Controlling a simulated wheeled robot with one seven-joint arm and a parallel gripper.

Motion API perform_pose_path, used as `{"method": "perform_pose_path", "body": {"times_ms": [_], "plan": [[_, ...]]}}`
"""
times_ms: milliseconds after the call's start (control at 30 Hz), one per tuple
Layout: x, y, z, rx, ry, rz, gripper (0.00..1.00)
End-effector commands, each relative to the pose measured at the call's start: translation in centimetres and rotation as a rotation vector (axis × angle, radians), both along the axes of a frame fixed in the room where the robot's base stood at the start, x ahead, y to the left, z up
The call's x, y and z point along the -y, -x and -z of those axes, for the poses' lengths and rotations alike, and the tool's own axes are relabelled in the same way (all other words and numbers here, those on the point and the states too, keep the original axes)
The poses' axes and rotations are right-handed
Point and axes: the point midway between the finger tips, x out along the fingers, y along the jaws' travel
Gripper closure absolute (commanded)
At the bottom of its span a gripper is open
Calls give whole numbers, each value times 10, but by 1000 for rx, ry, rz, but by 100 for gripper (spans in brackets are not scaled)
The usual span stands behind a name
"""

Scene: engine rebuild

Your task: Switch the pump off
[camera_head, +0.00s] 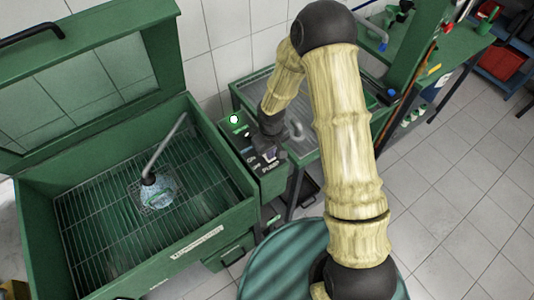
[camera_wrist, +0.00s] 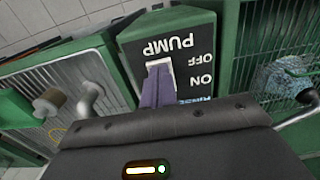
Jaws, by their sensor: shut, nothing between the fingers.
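The pump control panel (camera_head: 268,163) is a dark plate on the green box at the right of the parts washer. In the wrist view the panel (camera_wrist: 190,22) appears upside down, with PUMP, OFF, ON and RINSE lettering. The pump switch's white surround (camera_wrist: 160,62) shows beside the lettering. My gripper (camera_wrist: 158,76) is shut and empty, its purple-grey fingers over the switch. They hide the switch lever, so its position and any contact cannot be told. In the head view my gripper (camera_head: 270,152) is at the panel.
The washer basin (camera_head: 228,222) has its lid (camera_head: 90,70) raised. A bent spout (camera_head: 163,148) stands over the grate, with a pale bluish watery patch (camera_head: 160,195) below it. A green-white light (camera_head: 233,119) glows on the box. A second green wire-topped bench (camera_head: 308,158) stands behind my arm.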

Motion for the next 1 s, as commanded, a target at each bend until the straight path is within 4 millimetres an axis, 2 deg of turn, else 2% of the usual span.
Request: {"method": "perform_pose_path", "body": {"times_ms": [233, 1000], "plan": [[0, 0, -2, 1, -1, 0, 100], [0, 0, -52, 1, -1, 0, 100]]}}
